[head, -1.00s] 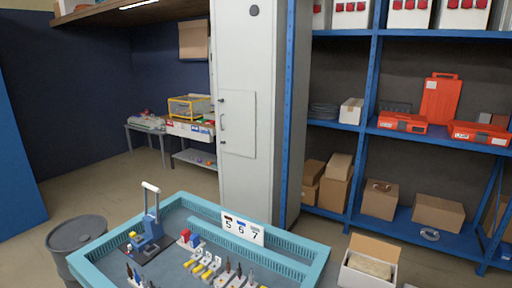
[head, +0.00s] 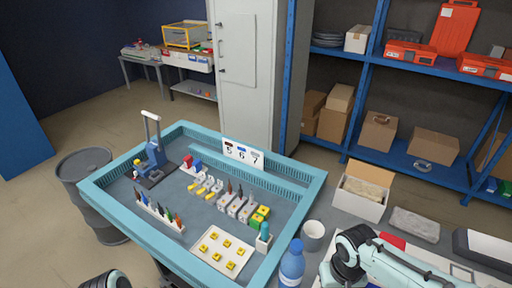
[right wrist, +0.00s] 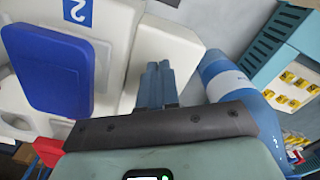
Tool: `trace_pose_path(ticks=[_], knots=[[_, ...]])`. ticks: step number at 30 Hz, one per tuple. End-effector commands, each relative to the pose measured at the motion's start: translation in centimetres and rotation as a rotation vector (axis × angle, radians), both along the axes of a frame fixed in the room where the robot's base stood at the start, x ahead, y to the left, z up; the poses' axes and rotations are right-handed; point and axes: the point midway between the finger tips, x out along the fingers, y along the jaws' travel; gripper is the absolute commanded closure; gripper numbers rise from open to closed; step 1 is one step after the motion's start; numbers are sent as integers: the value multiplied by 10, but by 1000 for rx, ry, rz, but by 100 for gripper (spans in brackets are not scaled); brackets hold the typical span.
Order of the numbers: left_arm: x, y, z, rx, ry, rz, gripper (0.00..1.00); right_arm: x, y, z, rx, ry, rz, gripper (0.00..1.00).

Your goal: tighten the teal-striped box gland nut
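No box with a clear teal stripe and no gland nut can be made out in either view. In the right wrist view, a white body with a blue panel (right wrist: 50,72) and a blue "2" label (right wrist: 78,11) fills the left side; I cannot tell whether it is the task's box. My right gripper (right wrist: 160,68) shows there with its grey-blue fingers close together, shut, with nothing visible between them. In the head view, my right arm comes in at the lower right, its fingertips not discernible. My left gripper is not in view.
A teal-rimmed workbench (head: 100,203) holds tools, small blocks and a white tray with yellow pieces (head: 209,233). A blue bottle (head: 291,265), also in the right wrist view (right wrist: 228,80), and a white cup (head: 313,231) stand near my right arm. An open carton (head: 361,205) is behind.

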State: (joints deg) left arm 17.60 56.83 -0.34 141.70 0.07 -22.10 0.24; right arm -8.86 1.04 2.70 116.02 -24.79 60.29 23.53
Motion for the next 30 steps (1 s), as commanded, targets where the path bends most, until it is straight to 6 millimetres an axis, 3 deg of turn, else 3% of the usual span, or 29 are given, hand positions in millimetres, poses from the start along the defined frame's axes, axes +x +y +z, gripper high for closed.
trace_pose_path(ticks=[19,30], knots=[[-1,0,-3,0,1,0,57,-5,9,2,2,-4,2,100],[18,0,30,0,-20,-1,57,-4,8,42,1,-5,1,100]])
